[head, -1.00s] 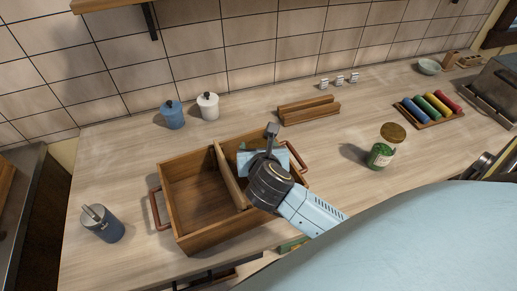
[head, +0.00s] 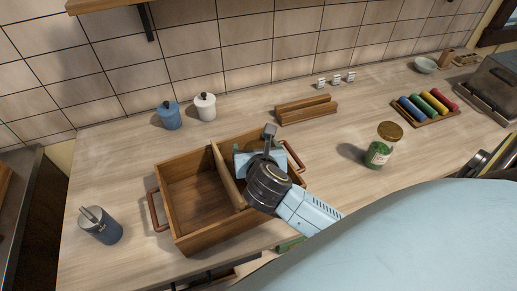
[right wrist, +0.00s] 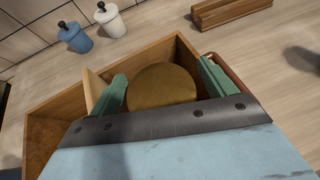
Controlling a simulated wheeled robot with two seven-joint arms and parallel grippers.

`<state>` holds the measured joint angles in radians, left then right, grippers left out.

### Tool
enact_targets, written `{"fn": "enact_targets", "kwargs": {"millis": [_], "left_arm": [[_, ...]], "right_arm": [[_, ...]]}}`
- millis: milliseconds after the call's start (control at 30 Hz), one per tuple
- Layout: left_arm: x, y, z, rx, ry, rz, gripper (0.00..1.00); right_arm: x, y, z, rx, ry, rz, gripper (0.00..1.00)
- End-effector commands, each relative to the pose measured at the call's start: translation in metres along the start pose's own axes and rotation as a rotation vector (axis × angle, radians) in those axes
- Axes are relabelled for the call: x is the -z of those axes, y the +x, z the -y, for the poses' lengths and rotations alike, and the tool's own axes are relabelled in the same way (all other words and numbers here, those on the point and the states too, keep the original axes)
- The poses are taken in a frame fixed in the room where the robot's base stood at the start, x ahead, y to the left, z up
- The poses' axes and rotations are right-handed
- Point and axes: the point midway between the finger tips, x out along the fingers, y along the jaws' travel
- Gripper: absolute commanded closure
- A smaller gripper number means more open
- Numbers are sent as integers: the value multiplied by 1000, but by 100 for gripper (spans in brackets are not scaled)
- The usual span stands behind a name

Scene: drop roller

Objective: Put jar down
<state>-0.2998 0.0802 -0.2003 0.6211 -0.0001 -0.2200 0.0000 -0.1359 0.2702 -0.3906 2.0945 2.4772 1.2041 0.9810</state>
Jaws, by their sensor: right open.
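A jar with a round gold lid (right wrist: 162,88) is in the right compartment of the wooden box in the right wrist view. Its body is hidden below the lid, and my gripper hides it in the head view. My right gripper (head: 262,160) is over that compartment. Its green fingers (right wrist: 163,76) stand open on either side of the lid. I cannot tell whether either finger touches it. The divided wooden box (head: 190,241) stands on the counter, its left compartment empty. My left gripper is not in view.
A blue canister (head: 169,116), a white canister (head: 205,107) and a wooden rack (head: 306,111) are behind the box. A grey-blue canister (head: 101,227) stands at left.

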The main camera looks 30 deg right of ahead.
Motion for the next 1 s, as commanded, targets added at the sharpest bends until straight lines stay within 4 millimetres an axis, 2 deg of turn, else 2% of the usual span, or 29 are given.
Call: {"fn": "enact_targets", "kwargs": {"millis": [500,700,1000], "left_arm": [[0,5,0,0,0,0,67],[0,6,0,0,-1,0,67],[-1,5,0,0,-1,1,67]], "right_arm": [[2,-98,-1,-3,4,-4,17],[1,-116,0,0,2,-3,17],[1,-118,0,0,1,-2,17]]}}
